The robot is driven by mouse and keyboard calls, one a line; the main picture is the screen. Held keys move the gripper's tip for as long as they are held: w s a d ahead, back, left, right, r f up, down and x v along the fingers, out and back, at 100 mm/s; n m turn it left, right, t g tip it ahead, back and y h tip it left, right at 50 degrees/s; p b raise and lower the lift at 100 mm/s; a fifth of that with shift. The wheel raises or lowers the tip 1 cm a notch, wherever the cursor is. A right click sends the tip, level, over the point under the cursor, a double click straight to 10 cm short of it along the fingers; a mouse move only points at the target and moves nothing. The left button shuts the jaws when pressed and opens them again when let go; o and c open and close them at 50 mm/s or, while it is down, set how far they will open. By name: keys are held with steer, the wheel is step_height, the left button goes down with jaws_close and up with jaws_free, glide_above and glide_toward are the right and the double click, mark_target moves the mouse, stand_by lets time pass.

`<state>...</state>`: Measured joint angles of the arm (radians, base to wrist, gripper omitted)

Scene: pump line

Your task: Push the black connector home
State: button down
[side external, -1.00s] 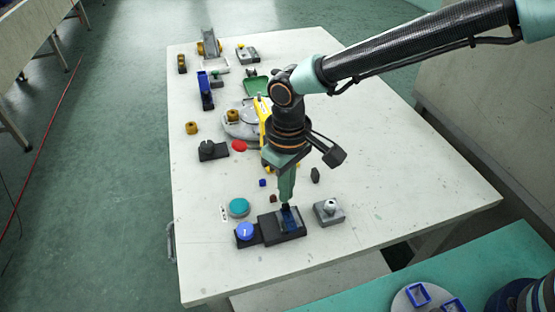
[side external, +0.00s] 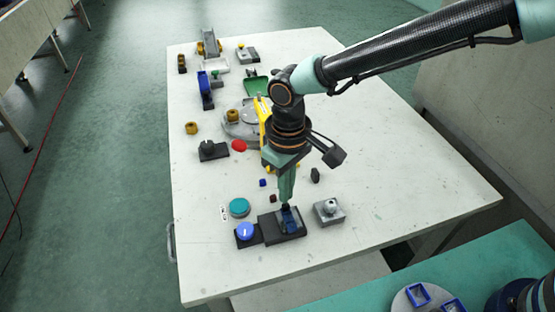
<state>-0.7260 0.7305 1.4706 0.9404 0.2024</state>
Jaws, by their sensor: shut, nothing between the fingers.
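My gripper (side external: 286,205) points straight down with its fingers shut and nothing held between them. Its dark tips are at the back edge of a blue, glassy-looking part (side external: 291,221) on a black block (side external: 268,228) near the front of the table. I cannot tell whether the tips touch it. I cannot pick out the black connector for certain; it may be hidden at the fingertips or blend into the dark block.
A blue round knob (side external: 245,231) sits left of the block, a teal disc (side external: 239,207) behind it, and a grey block with a light knob (side external: 329,211) to the right. A yellow part (side external: 265,122) and grey round fixture (side external: 238,125) stand behind my gripper. The table's right side is clear.

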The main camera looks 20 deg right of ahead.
steer(key=shift+f, duration=0.85)
stand_by(1.0)
steer(key=shift+r, duration=3.55)
